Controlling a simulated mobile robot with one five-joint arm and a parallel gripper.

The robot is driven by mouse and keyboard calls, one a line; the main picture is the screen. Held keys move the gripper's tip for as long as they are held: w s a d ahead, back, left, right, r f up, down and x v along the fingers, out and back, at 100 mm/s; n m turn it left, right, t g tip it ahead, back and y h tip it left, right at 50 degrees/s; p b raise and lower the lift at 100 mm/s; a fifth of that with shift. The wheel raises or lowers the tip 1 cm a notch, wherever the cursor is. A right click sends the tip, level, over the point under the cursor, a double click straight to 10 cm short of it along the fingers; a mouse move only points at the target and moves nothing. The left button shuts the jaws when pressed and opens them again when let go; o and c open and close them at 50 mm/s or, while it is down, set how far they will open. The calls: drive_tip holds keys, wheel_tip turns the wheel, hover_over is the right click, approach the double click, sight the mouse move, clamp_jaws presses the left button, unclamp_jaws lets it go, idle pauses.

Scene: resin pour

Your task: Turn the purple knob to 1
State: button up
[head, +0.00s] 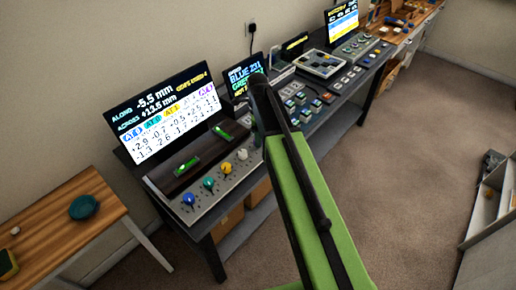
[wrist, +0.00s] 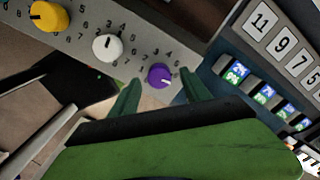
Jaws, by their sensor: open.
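The purple knob (wrist: 158,75) sits at the end of a row of knobs on a grey panel in the wrist view. It has a pale pointer mark on its lower right side, and small numbers are printed around it. I cannot tell which number the mark points to. My gripper (wrist: 160,84) is open, with one dark green finger on either side of the purple knob in the picture. I cannot tell whether the fingers touch it. In the head view my arm covers the purple knob's end of the panel.
The white knob (wrist: 108,46) and yellow knob (wrist: 47,17) are beside it. The head view also shows the blue knob (head: 189,199) and green knob (head: 208,183). A keypad with numbered keys (wrist: 262,20) stands close on the right. A large screen (head: 165,112) rises behind the panel.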

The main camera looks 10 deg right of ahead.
wheel_tip(320, 180, down, 2)
drive_tip(key=shift+f+b, duration=0.15)
drive_tip(key=shift+b, duration=0.35)
drive_tip(key=shift+c, duration=0.3)
clamp_jaws()
drive_tip(key=shift+d, duration=0.1)
